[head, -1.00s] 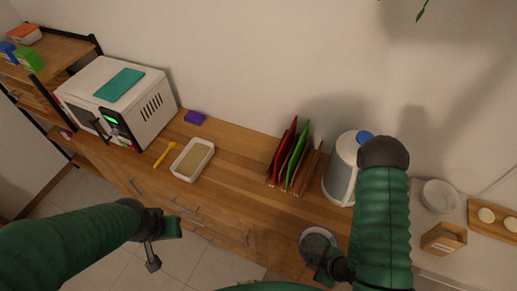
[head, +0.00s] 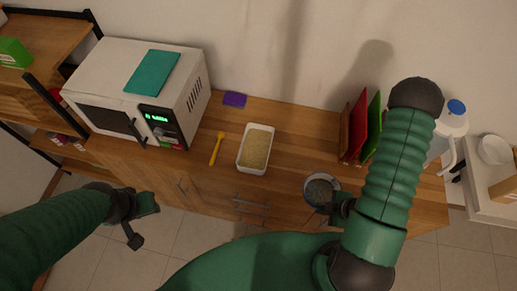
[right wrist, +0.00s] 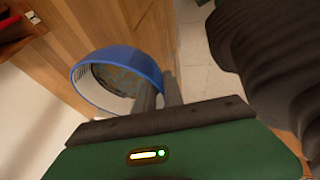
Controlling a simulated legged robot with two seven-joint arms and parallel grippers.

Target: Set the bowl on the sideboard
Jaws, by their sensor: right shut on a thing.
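The bowl (head: 321,188), with a dark speckled inside, shows at the front part of the sideboard (head: 290,150) in the head view. In the right wrist view the bowl (right wrist: 115,62) has a blue outside and rim. My right gripper (head: 334,206) is shut on its near rim; its fingers (right wrist: 160,90) show at the wall in the right wrist view. I cannot tell whether the bowl touches the wood. My left gripper (head: 142,218) is empty in front of the sideboard, its fingers apart.
A white tray (head: 242,160) with tan contents, a yellow spoon (head: 216,148), a purple block (head: 235,100) and a microwave (head: 125,70) stand to the left. Red and green folders (head: 361,125) and a white kettle (head: 452,125) are to the right. Wood between tray and folders is clear.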

